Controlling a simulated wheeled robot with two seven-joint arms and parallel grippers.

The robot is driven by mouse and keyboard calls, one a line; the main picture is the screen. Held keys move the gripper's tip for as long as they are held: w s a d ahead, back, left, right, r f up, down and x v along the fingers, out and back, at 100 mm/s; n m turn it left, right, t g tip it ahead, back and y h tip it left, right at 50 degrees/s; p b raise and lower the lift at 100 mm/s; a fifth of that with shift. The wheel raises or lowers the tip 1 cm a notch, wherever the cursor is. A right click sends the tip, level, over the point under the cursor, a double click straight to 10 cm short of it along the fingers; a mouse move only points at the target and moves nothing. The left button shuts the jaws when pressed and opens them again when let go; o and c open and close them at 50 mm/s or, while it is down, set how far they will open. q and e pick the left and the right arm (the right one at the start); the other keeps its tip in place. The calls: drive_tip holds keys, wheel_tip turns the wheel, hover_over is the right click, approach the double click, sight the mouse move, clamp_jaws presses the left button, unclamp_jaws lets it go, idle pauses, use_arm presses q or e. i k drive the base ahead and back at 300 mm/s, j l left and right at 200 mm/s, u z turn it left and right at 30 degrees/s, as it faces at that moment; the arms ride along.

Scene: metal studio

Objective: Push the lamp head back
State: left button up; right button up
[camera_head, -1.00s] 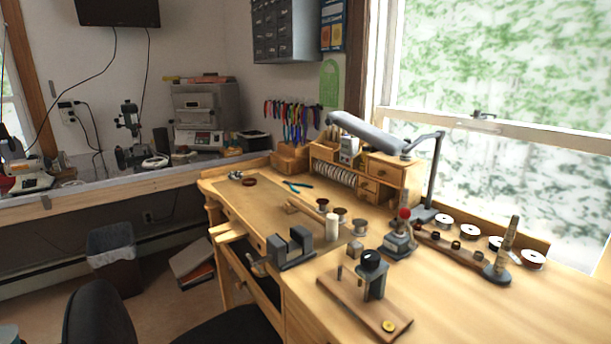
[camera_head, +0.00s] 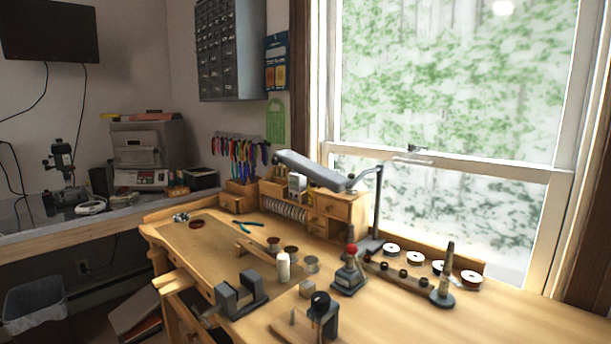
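The desk lamp has a long grey lamp head (camera_head: 312,168) on a thin dark jointed arm (camera_head: 378,205) that rises from a base (camera_head: 368,246) at the back of the wooden workbench (camera_head: 210,244), near the window. The lamp head extends to the left of its arm, over the small wooden drawer cabinet (camera_head: 324,227). Nothing touches the lamp. Neither of my grippers shows in the head view.
A red-topped tool (camera_head: 349,272), a grey vise (camera_head: 240,294), a white cylinder (camera_head: 283,267) and a black-topped tool (camera_head: 320,312) stand on the bench. White-topped spools (camera_head: 415,258) and a tapered post (camera_head: 446,275) line the right side. The bench's front right is clear.

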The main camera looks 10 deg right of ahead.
sight(334, 181)
drive_tip(key=k+j+u, duration=0.15)
drive_tip(key=j+u, duration=0.45)
drive_tip(key=u, duration=0.2)
drive_tip(key=j+u, duration=0.3)
drive_tip(key=u, duration=0.15)
drive_tip(key=j+u, duration=0.3)
drive_tip(key=u, duration=0.15)
drive_tip(key=i+j+u, duration=0.1)
drive_tip(key=u, duration=0.35)
drive_tip(key=i+j+z, duration=0.1)
drive_tip(key=i+j, duration=0.15)
drive_tip(key=i, duration=0.25)
drive_tip(key=i+j+z, duration=0.1)
drive_tip(key=i+j, duration=0.15)
drive_tip(key=i, duration=0.25)
drive_tip(key=i+l+z, duration=0.3)
drive_tip(key=i+z, duration=1.2)
drive_tip(key=i+j+z, duration=0.5)
drive_tip(key=i+l+z, duration=0.15)
drive_tip(key=i+z, duration=0.25)
drive_tip(key=i+l+z, duration=0.1)
drive_tip(key=i+z, duration=0.65)
drive_tip(key=i+j+z, duration=0.2)
drive_tip(key=z, duration=0.2)
drive_tip(key=i, duration=0.1)
